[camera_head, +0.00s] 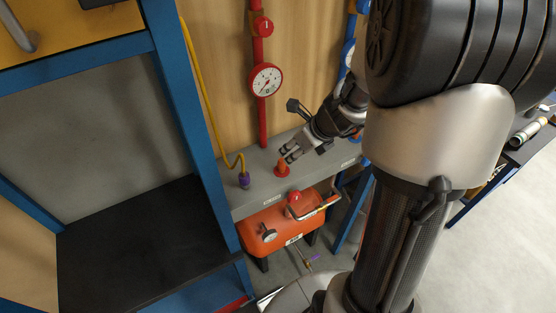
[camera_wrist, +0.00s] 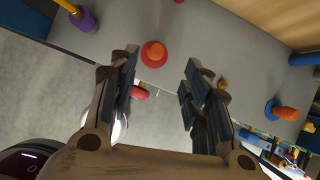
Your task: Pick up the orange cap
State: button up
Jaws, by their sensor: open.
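A small orange cap (camera_wrist: 154,50) with a red round base sits on the grey shelf, between and just beyond my fingertips in the wrist view. In the head view the cap (camera_head: 282,169) stands upright on the shelf, just below and left of my fingers. My gripper (camera_head: 290,153) is open and empty, with a clear gap between its fingers; it also shows in the wrist view (camera_wrist: 160,72). A second orange piece (camera_wrist: 287,113) on a blue base is at the right of the wrist view, outside the fingers.
The grey shelf (camera_head: 262,195) carries a purple fitting (camera_head: 244,180) with a yellow hose to the left. A red pipe with a gauge (camera_head: 265,79) rises behind. A blue frame post (camera_head: 190,100) stands at left.

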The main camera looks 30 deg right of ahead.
aim_at(282, 160)
jog(key=b+x, duration=0.1)
jog(key=x, duration=0.4)
jog(key=shift+w+f, duration=0.15)
jog(key=shift+f, duration=0.2)
jog(key=b+x, duration=0.1)
jog(key=x, duration=0.1)
jog(key=b+x, duration=0.1)
jog(key=x, duration=0.1)
jog(key=shift+a+f, duration=0.25)
jog(key=shift+f, duration=0.05)
jog(key=shift+w+f, duration=0.15)
jog(key=c, duration=0.9)
